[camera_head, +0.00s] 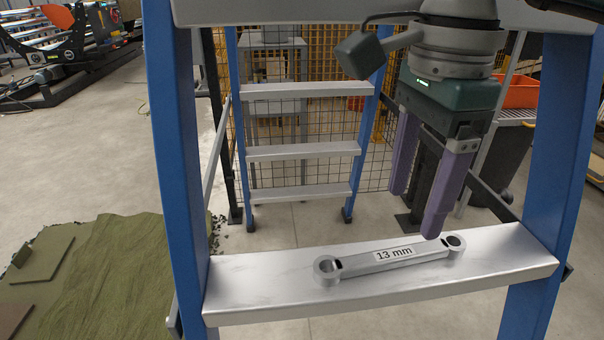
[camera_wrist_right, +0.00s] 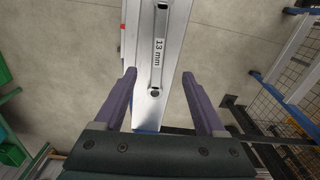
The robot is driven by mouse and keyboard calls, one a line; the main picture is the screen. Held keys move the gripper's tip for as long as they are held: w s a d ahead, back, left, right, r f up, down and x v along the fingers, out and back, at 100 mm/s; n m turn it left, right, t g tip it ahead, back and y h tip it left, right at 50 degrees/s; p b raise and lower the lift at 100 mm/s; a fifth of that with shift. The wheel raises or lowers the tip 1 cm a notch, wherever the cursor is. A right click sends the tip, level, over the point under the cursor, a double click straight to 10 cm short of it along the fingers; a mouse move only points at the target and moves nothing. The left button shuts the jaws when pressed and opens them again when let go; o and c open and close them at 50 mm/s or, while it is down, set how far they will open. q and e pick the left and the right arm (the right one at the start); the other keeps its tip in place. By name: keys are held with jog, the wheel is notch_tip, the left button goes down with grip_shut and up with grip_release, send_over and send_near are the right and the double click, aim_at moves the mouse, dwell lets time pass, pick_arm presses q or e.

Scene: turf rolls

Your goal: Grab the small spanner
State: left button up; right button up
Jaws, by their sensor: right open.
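A grey spanner (camera_head: 390,257) marked "13 mm" lies flat on a silver ladder step (camera_head: 270,288) in the head view. It also shows in the right wrist view (camera_wrist_right: 158,60), upright in the picture near the top middle. My right gripper (camera_head: 416,213) is open and empty, with purple fingers pointing down above the spanner's right end. In the right wrist view the fingers (camera_wrist_right: 160,78) stand apart on either side of the step, with the spanner's near ring end between them. I cannot tell how far above the spanner they are. My left gripper does not show.
Blue ladder rails (camera_head: 178,170) flank the step on both sides. A second ladder (camera_head: 300,150) and a mesh fence stand behind. A green mat (camera_head: 90,270) lies on the floor at left. An orange bin (camera_head: 521,90) stands at the right. The step's left part is bare.

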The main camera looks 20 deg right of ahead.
aim_at(404, 252)
jog(key=f, duration=0.7)
jog(key=shift+s+d+f, duration=0.1)
jog(key=shift+s, duration=0.1)
grip_shut()
dwell(0.4)
